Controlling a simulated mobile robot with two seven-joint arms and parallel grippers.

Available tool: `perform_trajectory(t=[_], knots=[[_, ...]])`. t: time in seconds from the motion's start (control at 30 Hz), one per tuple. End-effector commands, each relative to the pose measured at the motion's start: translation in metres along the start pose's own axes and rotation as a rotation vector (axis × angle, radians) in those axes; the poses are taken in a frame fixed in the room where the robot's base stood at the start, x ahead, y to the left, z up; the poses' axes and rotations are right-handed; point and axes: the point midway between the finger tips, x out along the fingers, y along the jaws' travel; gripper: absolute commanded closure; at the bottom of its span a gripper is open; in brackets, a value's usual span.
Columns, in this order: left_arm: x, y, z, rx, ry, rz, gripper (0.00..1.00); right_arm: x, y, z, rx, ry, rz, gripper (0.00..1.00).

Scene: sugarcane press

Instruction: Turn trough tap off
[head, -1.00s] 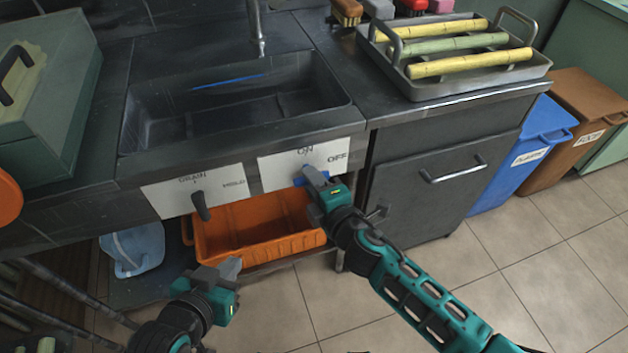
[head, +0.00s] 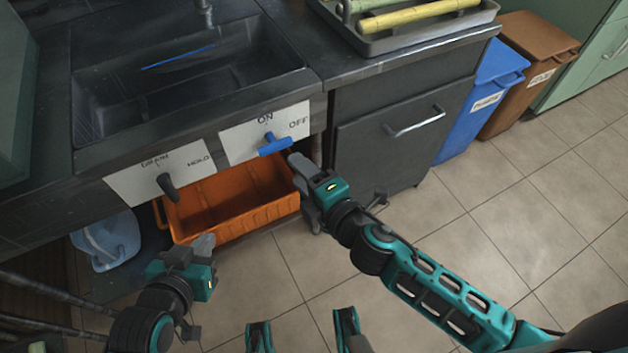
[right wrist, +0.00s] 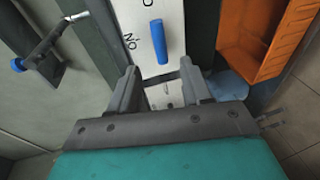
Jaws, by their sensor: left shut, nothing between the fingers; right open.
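The blue trough tap handle (head: 275,146) is on a white panel (head: 235,143) marked ON and OFF under the sink. It lies nearly level, its right end below the OFF mark. My right gripper (head: 296,163) is just right of and below the handle, apart from it. In the right wrist view the handle (right wrist: 158,42) stands beyond the gap between the open, empty fingers (right wrist: 160,88). My left gripper (head: 205,245) is shut and empty, low in front of the orange crate.
A black drain lever (head: 167,186) is on the left panel, marked DRAIN and HOLD. The orange crate (head: 235,228) sits under the sink. A dark cabinet door with a metal handle (head: 415,122) is on the right. Blue (head: 470,120) and brown bins stand beyond; floor is clear.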

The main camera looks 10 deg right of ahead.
Motion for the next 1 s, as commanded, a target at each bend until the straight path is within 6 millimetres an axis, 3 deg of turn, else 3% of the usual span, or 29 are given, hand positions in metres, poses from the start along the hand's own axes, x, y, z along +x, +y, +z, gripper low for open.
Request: perform_trajectory(t=[0.1, 0.3, 1.0], knots=[[0.000, 0.000, -0.001, -0.001, 0.000, 0.000, 1.00, -0.020, -0.001, 0.000, 0.000, 0.000, -0.002, 0.52], [0.000, 0.001, -0.001, -0.006, 0.002, 0.000, 1.00, -0.036, -0.001, 0.000, -0.001, 0.000, -0.001, 0.52], [-0.003, 0.002, -0.006, -0.009, 0.004, -0.001, 1.00, -0.041, 0.002, 0.003, 0.050, -0.013, -0.011, 0.52]])
